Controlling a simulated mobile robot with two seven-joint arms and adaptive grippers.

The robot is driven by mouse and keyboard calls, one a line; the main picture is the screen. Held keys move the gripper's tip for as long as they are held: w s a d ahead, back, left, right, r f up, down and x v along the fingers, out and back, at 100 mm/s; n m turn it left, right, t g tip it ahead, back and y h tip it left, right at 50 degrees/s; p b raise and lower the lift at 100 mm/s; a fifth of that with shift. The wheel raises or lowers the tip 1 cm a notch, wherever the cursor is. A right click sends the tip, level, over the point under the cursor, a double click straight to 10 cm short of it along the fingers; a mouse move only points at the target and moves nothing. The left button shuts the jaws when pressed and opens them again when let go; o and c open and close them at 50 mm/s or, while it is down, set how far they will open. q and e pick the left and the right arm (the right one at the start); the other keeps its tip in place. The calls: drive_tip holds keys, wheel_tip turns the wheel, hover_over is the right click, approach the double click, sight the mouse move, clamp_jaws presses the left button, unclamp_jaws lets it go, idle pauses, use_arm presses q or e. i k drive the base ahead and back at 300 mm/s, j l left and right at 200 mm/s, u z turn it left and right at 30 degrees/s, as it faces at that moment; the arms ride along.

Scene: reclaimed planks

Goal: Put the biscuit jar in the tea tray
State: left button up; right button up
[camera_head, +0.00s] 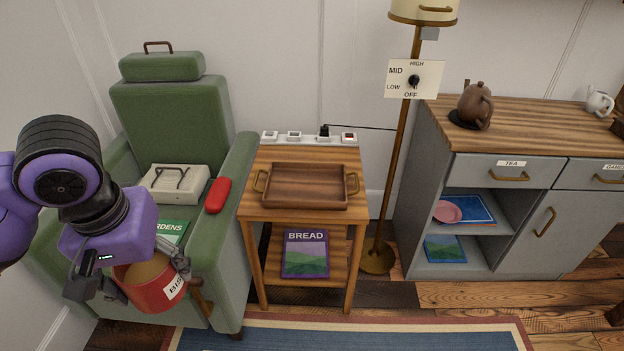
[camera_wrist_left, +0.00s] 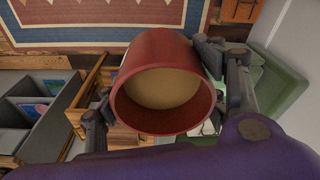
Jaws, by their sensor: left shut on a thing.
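The biscuit jar (camera_head: 160,292) is a red cylinder with a tan inside or top and a white label reading "BIS". My left gripper (camera_head: 130,278) is shut on it and holds it tilted in front of the green armchair. In the left wrist view the jar (camera_wrist_left: 165,85) sits between the two fingers of the gripper (camera_wrist_left: 155,95), its round end facing the camera. The tea tray (camera_head: 302,202) is a brown wooden tray with brass handles on the small side table, to the right of the jar. It looks empty. My right gripper is not in view.
The green armchair (camera_head: 170,105) holds a white box with glasses, a red case (camera_head: 218,195) and a book. A power strip (camera_head: 308,137) lies behind the tray. A BREAD book (camera_head: 305,254) is on the table's lower shelf. A lamp (camera_head: 403,140) and grey cabinet (camera_head: 480,165) stand right.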

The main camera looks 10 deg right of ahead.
sight(325, 187)
drive_tip(key=i+z, duration=0.85)
drive_tip(key=z, duration=0.15)
